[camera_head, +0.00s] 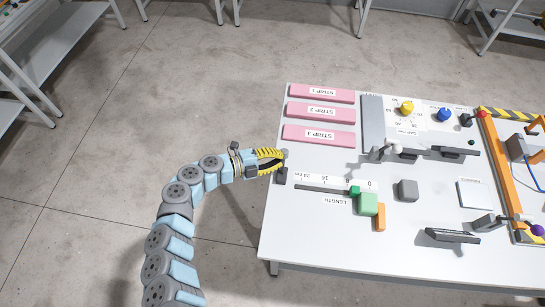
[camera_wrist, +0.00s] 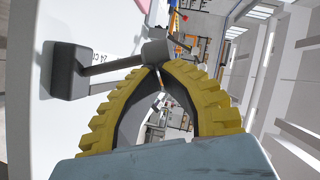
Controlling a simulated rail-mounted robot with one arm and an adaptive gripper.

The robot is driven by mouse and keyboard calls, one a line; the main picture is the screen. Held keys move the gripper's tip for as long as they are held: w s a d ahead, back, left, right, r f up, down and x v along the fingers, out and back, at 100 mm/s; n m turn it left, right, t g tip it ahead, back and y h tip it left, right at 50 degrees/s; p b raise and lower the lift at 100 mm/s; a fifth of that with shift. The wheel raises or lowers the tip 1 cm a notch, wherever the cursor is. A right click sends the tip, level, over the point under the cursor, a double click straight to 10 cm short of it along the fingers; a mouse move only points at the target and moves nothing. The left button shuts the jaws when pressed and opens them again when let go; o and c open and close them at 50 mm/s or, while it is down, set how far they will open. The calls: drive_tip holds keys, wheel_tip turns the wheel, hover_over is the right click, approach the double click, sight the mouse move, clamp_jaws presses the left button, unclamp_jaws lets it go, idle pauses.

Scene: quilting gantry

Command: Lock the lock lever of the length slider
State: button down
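The length slider (camera_head: 367,204) is a green block at the right end of its dark rail (camera_head: 322,189), near the scale's 0. At the rail's left end, by the table edge, stands a dark lever base (camera_head: 282,176), which also shows in the wrist view (camera_wrist: 68,71). A grey lever arm (camera_wrist: 112,66) runs from it to a grey knob (camera_wrist: 156,50). My gripper (camera_head: 282,154) has yellow ribbed fingers, with the tips drawn together right at the knob. Whether the tips pinch part of the knob cannot be told. An orange tab (camera_head: 380,217) is beside the slider.
Pink strips (camera_head: 319,135) lie at the panel's back left. A grey block (camera_head: 407,190) stands right of the slider. Other levers and clamps (camera_head: 450,236) are farther right. The floor left of the table (camera_head: 272,235) is clear.

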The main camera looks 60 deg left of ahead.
idle(0.3)
idle(0.5)
drive_tip(key=d+p+v, duration=0.2)
drive_tip(key=v, duration=1)
drive_tip(key=shift+s+d+r, duration=0.3)
drive_tip(key=shift+s+r, duration=0.15)
